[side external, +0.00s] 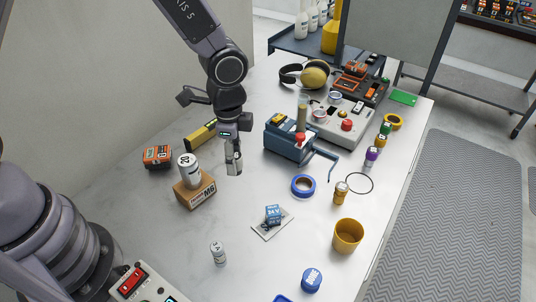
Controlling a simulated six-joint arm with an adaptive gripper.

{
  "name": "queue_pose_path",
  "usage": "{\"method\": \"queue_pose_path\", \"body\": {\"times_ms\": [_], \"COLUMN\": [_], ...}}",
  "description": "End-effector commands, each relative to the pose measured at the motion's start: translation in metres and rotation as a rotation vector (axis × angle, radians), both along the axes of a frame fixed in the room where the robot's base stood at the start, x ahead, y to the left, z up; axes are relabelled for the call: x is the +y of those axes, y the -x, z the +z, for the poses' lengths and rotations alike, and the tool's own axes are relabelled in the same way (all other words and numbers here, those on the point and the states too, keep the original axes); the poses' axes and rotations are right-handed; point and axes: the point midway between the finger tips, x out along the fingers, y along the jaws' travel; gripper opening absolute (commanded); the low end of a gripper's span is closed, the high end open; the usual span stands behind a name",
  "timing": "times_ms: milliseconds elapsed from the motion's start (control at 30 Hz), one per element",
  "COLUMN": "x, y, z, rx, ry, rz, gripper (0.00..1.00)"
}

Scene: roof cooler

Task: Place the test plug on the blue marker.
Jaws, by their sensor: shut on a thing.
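My gripper (233,166) points down over the white table, left of the blue vise. It is shut on a small light grey piece, which I take to be the test plug; the fingers hide much of it and its shape is unclear. The held piece seems to be above the table, but its height is hard to judge. I cannot tell for sure which thing is the blue marker. A round blue piece with white print (312,280) is at the front, and a blue edge (283,298) is cut off by the bottom of the picture.
The blue vise (290,140) stands right of my gripper. Blue tape (303,186), a yellow cup (348,236) and a small white cylinder (218,253) stand around clear patches.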

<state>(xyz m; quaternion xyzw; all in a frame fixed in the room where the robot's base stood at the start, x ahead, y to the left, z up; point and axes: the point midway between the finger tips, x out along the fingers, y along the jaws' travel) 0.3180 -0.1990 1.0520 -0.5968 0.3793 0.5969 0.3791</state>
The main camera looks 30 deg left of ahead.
Motion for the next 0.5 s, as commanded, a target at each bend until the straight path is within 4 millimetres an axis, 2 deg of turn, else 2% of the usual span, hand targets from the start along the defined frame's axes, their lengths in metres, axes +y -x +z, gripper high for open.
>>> {"method": "queue_pose_path", "body": {"times_ms": [33,100,233,400,500], "x": [-0.022,-0.045,-0.074,-0.09,-0.097], "y": [0.021,0.048,0.09,0.122,0.126], "z": [0.004,0.008,0.014,0.018,0.016], "rx": [-0.001,0.0,0.0,0.001,0.001], "ry": [0.001,0.0,0.0,0.0,0.0], "rz": [-0.11,-0.249,-0.454,-0.604,-0.634], "gripper": [0.0,0.0,0.0,0.0,0.0]}}
